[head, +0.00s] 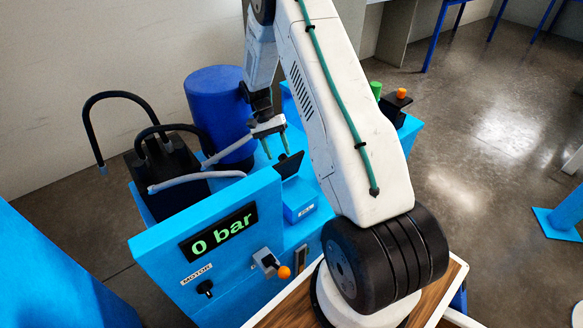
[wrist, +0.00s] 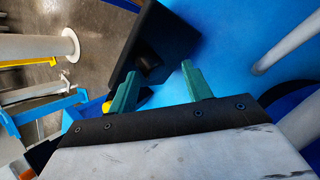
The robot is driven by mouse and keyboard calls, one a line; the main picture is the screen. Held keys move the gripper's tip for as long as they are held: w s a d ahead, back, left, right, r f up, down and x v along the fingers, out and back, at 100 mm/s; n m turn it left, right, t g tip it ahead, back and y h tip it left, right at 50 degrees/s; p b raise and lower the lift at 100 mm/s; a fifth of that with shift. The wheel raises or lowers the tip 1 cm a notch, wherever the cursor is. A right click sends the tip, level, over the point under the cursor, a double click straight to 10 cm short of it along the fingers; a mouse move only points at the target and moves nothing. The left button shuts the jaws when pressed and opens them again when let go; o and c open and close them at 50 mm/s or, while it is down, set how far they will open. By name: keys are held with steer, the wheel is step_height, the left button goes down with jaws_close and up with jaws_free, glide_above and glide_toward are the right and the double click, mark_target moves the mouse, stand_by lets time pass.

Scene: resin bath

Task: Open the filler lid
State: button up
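The filler lid (head: 291,165) is a black square plate. In the head view it stands steeply tilted up at the back of a small blue box (head: 300,203) with a white label too small to read. In the wrist view the lid (wrist: 172,42) fills the upper middle, with a dark knob (wrist: 149,66) on its face. My gripper (head: 275,154) hangs just above and left of the lid, its green fingers apart with nothing held. In the wrist view my gripper (wrist: 159,72) has the knob showing between and beyond its fingertips. I cannot tell whether a finger touches the lid.
A blue panel (head: 160,265) with a "0 bar" display (head: 218,232), a motor switch (head: 205,288) and an orange-knobbed lever (head: 284,271) stands in front. A blue cylinder (head: 216,95), grey hoses (head: 195,180) and a black block (head: 160,165) crowd the left. An orange button (head: 401,93) is at the right.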

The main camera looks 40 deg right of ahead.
steer(key=s+a+r, duration=0.1)
steer(key=s+a, duration=0.1)
steer(key=s, duration=0.5)
steer(key=s+a+r, duration=0.1)
steer(key=s+a, duration=0.2)
steer(key=s, duration=0.5)
steer(key=shift+r, duration=0.25)
